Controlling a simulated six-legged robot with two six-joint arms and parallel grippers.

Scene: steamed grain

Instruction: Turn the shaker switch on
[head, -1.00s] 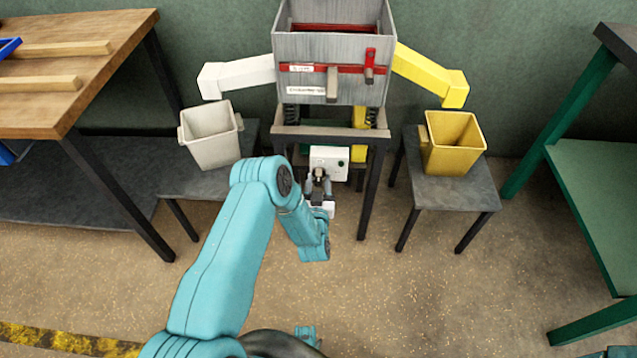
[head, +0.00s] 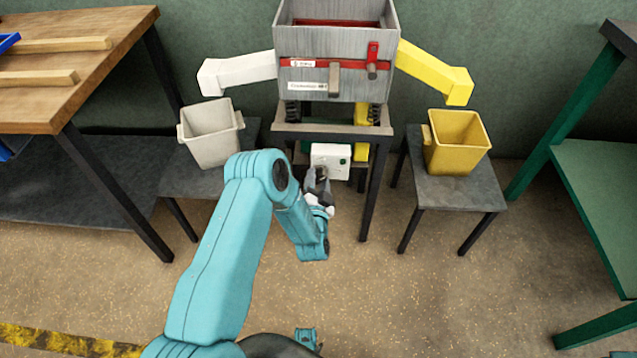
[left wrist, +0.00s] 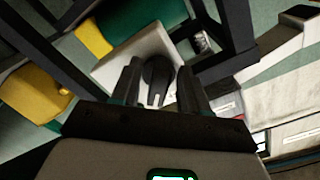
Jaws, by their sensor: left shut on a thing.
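The shaker is a grey box machine (head: 310,82) on a dark stand, with a red band across its front. A white switch box (head: 329,153) with a small green light is mounted low on the stand; it also shows in the left wrist view (left wrist: 120,62). On it is a dark round rotary switch knob (left wrist: 157,72). My left gripper (head: 318,178) is at the lower left of the switch box. In the left wrist view its fingers (left wrist: 162,85) are on both sides of the knob and shut on it. My right gripper is not in view.
A white bin (head: 211,150) stands on a low table at left under a white chute (head: 240,73). A yellow bin (head: 455,155) stands on a small table at right under a yellow chute (head: 435,70). A wooden workbench (head: 70,75) is further left.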

